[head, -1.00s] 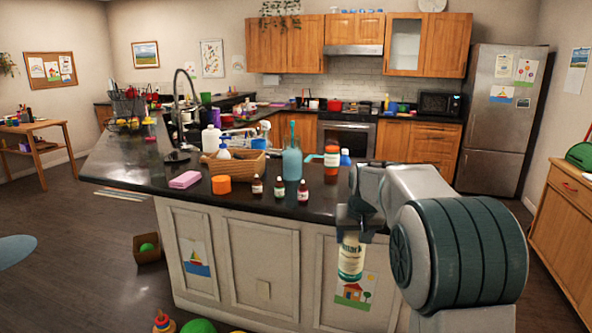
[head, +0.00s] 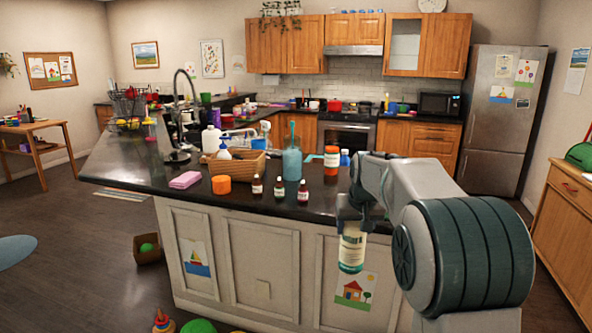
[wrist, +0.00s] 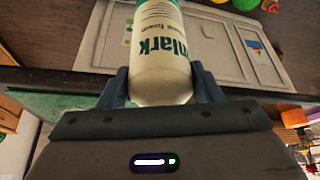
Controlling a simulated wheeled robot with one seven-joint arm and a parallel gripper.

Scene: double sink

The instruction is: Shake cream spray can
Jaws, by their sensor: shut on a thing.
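The cream spray can (head: 352,250) is white and green with a printed label. It hangs in front of the counter's panelled side, below the worktop edge. My gripper (head: 362,212) is shut on its upper part in the head view. In the wrist view the can (wrist: 160,50) sits between the two dark fingers of my gripper (wrist: 162,88), and its label lettering is upside down. The can's gripped end is partly hidden by the gripper in the head view.
Toys, including a green ball (head: 198,326), lie on the floor below. Open floor lies at the left.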

